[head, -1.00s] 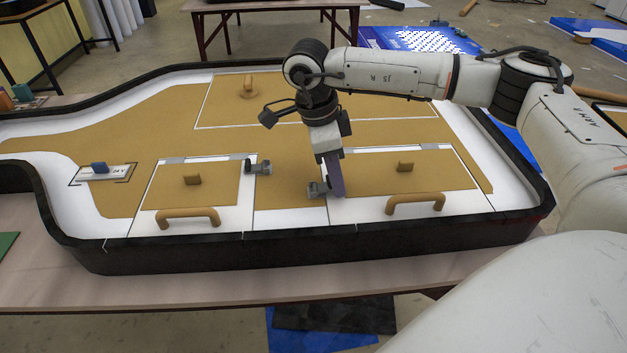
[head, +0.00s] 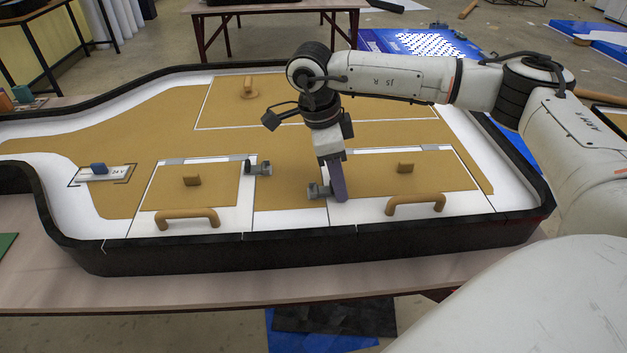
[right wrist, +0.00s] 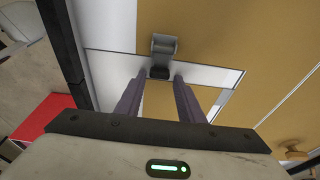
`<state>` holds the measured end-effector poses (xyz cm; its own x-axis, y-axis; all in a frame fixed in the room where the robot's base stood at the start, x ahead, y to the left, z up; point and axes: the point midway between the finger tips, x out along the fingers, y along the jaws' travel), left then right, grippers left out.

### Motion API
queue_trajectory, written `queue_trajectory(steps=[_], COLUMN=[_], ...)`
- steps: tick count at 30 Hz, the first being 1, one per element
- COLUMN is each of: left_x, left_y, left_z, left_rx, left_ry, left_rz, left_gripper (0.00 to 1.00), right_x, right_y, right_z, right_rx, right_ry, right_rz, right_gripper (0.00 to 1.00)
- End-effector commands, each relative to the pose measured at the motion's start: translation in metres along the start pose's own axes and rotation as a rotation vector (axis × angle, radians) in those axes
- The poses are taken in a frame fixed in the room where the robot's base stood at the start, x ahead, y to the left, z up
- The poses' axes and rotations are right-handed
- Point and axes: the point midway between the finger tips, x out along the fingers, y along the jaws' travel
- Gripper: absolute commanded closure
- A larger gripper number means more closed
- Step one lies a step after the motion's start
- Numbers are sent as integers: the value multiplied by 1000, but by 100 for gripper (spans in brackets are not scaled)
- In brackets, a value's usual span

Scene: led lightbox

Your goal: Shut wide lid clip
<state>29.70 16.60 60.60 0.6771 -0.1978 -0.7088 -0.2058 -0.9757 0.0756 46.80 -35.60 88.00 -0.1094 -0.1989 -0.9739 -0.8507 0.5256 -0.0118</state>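The right front lid (head: 440,180), the wider of the two front lids, lies flat in the lightbox (head: 300,250), with a curved handle (head: 417,202) and a small knob (head: 405,167). A small grey clip (head: 317,191) sits at its left edge. My right gripper (head: 340,196) points down right beside this clip. In the right wrist view the fingers (right wrist: 161,78) are apart, with the clip (right wrist: 164,46) just ahead of the gap between their tips. I cannot tell whether they touch it. My left gripper is not in view.
The left front lid (head: 215,190) has its own handle (head: 187,217) and a similar clip (head: 258,168) at its upper right corner. The lightbox's raised black rim (head: 330,236) runs along the front. A 24 V plate (head: 103,173) with a blue block lies at left.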

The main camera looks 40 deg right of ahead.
Motion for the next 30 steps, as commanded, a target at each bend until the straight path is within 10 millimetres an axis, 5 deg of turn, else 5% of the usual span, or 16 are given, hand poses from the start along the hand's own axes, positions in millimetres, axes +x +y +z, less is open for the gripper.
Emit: queue_trajectory(steps=[5,22,30], left_x=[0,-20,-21], left_y=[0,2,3], left_z=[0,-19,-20], left_rx=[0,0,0], left_ry=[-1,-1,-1], left_rz=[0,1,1], left_gripper=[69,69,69], right_x=[8,-33,-36], right_y=[7,4,3], right_z=[0,0,1], right_rx=[-12,-7,-6], right_ry=[13,7,6], right_rz=[21,12,10], right_gripper=[58,58,58])
